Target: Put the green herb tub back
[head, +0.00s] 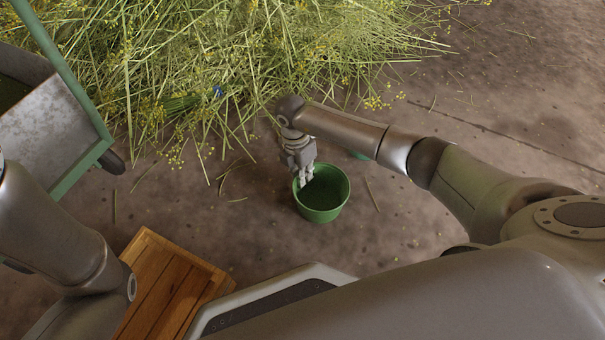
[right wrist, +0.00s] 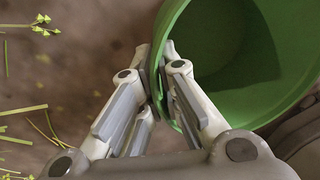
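The green herb tub (head: 333,211) is round, open-topped and looks empty, with its inside in shadow. It is over the dirt floor at the middle of the head view; I cannot tell whether it touches the ground. My right gripper (head: 306,183) is at its left rim. In the right wrist view the fingers (right wrist: 160,75) close on the wall of the tub (right wrist: 215,85), one finger on each side of the rim. My left arm shows at the lower left, but its gripper is outside the view.
A large heap of cut yellow-flowered herbs (head: 240,60) lies at the back. A grey metal cart with a green frame (head: 45,120) stands at the left. A wooden slatted box (head: 165,285) is at the lower left. Bare floor lies right.

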